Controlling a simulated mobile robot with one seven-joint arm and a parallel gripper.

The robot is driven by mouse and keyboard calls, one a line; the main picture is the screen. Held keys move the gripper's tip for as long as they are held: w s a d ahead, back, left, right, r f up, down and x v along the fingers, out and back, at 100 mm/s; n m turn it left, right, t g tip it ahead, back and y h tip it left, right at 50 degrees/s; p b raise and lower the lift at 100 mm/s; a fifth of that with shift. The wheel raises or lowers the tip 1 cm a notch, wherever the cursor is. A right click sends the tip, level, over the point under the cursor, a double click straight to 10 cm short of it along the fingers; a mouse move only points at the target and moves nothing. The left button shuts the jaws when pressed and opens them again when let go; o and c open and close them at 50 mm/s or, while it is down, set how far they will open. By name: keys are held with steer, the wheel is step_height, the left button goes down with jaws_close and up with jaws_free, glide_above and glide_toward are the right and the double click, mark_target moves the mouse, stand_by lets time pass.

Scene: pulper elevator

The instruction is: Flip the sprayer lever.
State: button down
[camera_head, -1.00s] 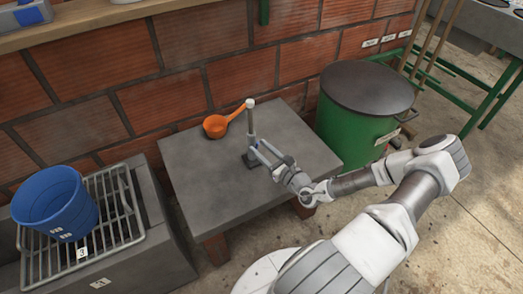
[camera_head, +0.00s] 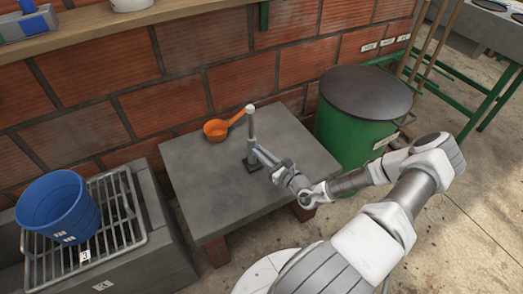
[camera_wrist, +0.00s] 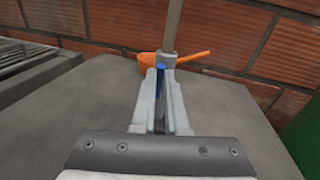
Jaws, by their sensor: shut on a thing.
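The sprayer is a grey upright post (camera_head: 251,133) with a pale cap, standing on a small dark base on the grey table. It also rises at the top centre of the wrist view (camera_wrist: 172,28). Its lever is a thin blue bar (camera_wrist: 160,74) that shows between my fingers in the wrist view. My gripper (camera_head: 262,156) reaches in from the right at the lower part of the post and is shut on the lever. The fingers (camera_wrist: 158,92) hide most of the lever, so its exact angle is unclear.
The grey table (camera_head: 205,200) is mostly bare. An orange ladle (camera_head: 216,130) lies behind the post near the brick wall. A green barrel (camera_head: 350,135) with a dark lid stands right of the table. A blue bucket (camera_head: 58,208) sits on a metal rack at left.

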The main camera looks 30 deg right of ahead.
steer(key=shift+w+a+r+g+p, duration=0.1)
steer(key=shift+w+r+g+p, duration=0.25)
steer(key=shift+p, duration=0.95)
steer(key=shift+r+g+p, duration=0.15)
steer(key=shift+g+p, duration=0.4)
steer(key=shift+p, duration=0.7)
steer(key=shift+w+f+g+h+p, duration=0.1)
steer(key=shift+f+g+h+p, duration=0.2)
steer(key=shift+p, duration=0.35)
steer(key=c, duration=0.9)
jaws_free()
steer(key=shift+r, duration=0.1)
steer(key=p+v, duration=0.3)
steer(key=v, duration=1.4)
steer(key=shift+s, duration=0.25)
